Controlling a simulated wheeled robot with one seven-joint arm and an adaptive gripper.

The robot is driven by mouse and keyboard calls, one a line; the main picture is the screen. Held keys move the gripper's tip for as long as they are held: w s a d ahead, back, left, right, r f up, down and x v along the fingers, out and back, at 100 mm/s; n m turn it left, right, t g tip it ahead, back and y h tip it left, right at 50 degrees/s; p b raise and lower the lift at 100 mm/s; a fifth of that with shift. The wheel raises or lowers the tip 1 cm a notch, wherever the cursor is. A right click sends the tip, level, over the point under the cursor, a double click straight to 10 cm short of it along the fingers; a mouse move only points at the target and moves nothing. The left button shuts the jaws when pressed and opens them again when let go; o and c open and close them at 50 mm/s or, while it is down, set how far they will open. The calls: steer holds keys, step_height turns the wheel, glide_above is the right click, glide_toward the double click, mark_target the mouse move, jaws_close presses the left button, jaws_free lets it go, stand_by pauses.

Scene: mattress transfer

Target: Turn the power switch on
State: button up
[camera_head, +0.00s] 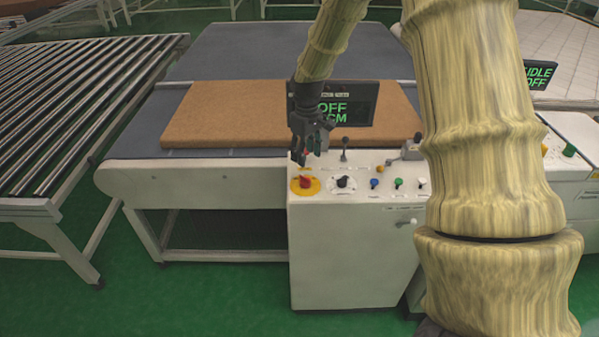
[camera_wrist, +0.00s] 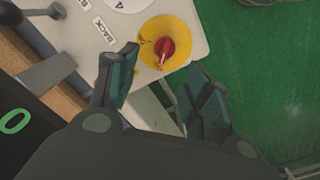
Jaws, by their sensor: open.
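The power switch is not labelled legibly. A red rotary knob on a yellow round plate (camera_head: 305,184) sits at the left front of the white control panel (camera_head: 355,235). The red knob (camera_wrist: 166,47) also shows in the wrist view, beyond and between the fingertips. My gripper (camera_head: 308,158) is open and empty, above the panel's left end and apart from the knob. In the wrist view my gripper (camera_wrist: 158,85) has its two dark fingers spread. A black knob on a white plate (camera_head: 343,183) is just right of the red one. A display (camera_head: 360,103) reads "OFF", partly hidden by my gripper.
A small lever (camera_head: 344,150) stands behind the knobs. A brown mattress (camera_head: 230,120) lies on the conveyor behind. A roller conveyor (camera_head: 70,100) is at left. Green floor (camera_head: 200,295) is clear in front.

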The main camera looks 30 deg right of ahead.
mark_target(303, 176)
steer(key=shift+a+f, duration=0.15)
steer(key=shift+f, duration=0.2)
steer(key=shift+w+a+f+p, duration=0.1)
steer(key=shift+f+p, duration=0.75)
steer(key=shift+f, duration=1.45)
steer(key=shift+a+f+p, duration=0.1)
steer(key=shift+f+p, duration=0.75)
steer(key=shift+f, duration=1.45)
steer(key=c, duration=0.9)
